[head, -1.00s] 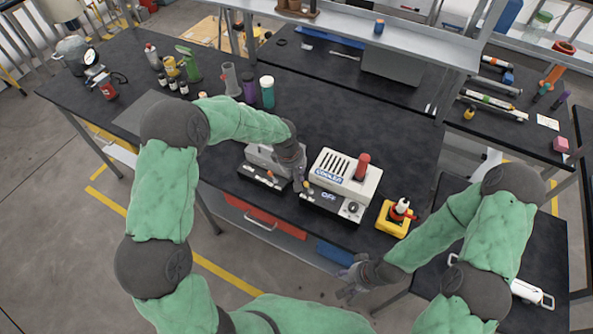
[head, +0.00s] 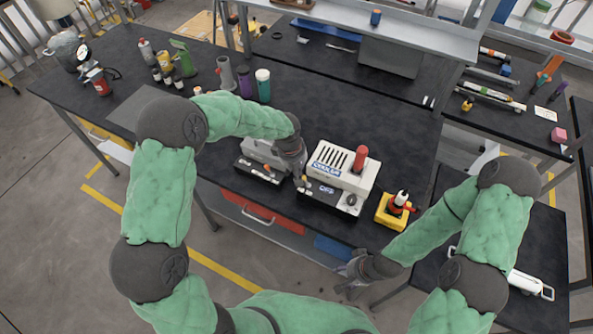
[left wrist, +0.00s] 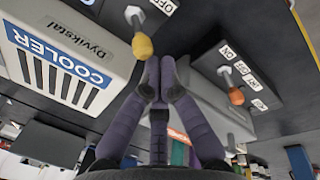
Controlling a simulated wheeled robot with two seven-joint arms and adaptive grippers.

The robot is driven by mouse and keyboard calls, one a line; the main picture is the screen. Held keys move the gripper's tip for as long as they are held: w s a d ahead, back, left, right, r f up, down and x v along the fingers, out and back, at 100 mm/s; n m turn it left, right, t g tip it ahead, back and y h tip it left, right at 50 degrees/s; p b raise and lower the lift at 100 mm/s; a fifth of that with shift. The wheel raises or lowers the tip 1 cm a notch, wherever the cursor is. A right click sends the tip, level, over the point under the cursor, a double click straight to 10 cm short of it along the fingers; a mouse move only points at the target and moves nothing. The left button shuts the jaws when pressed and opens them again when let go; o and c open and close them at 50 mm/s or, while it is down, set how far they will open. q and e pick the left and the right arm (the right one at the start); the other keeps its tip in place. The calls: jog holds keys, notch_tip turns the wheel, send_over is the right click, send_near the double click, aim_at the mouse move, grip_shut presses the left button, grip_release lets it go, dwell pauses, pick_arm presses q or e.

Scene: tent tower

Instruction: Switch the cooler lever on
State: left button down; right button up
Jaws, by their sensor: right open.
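The cooler (head: 352,182) is a white box with dark vents, a blue COOLER label and a red cylinder on top. It stands near the table's front edge, and a sign on its dark base reads OFF. Its lever has a yellow knob (left wrist: 142,46), seen beside an OFF label in the left wrist view. My left gripper (head: 300,176) is between the cooler and the grey device to its left. Its fingertips (left wrist: 160,72) are together, empty, just beside the yellow knob; contact cannot be told. My right gripper (head: 346,284) is open and empty, low in front of the table.
The grey device (head: 262,152) left of the cooler has an orange-knobbed lever (left wrist: 236,96) near an ON label. A yellow stand (head: 394,211) with a red and white item is right of the cooler. Bottles stand farther left. The table's middle behind the cooler is clear.

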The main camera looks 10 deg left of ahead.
pick_arm(q)
jog(key=shift+s+d+r+t+y+b, duration=0.25)
jog(key=shift+d+y+b, duration=0.55)
jog(key=shift+b, duration=1.25)
jog(key=shift+s+d+r+t+y+b, duration=0.1)
jog(key=shift+d+r+t+y+b, duration=0.2)
jog(key=shift+y+b, duration=1.4)
jog(key=shift+h+b, duration=0.3)
jog(key=shift+b, duration=0.4)
jog(key=shift+d+b, duration=0.2)
jog(key=shift+b, duration=0.2)
jog(key=shift+s+d+r+m+t+y+b, duration=0.15)
jog(key=shift+d+y+b, duration=0.15)
jog(key=shift+y+b, duration=0.4)
jog(key=shift+s+d+m+t+y+b, duration=0.2)
jog(key=shift+y+b, duration=0.3)
jog(key=shift+b, duration=0.35)
jog(key=shift+d+t+y+b, duration=0.3)
jog(key=shift+d+y+b, duration=0.45)
jog(key=shift+y+b, duration=0.5)
jog(key=shift+d+b, duration=0.1)
jog(key=shift+b, duration=0.3)
jog(key=shift+d, duration=0.1)
jog(key=shift+r, duration=0.2)
jog(key=shift+r, duration=0.75)
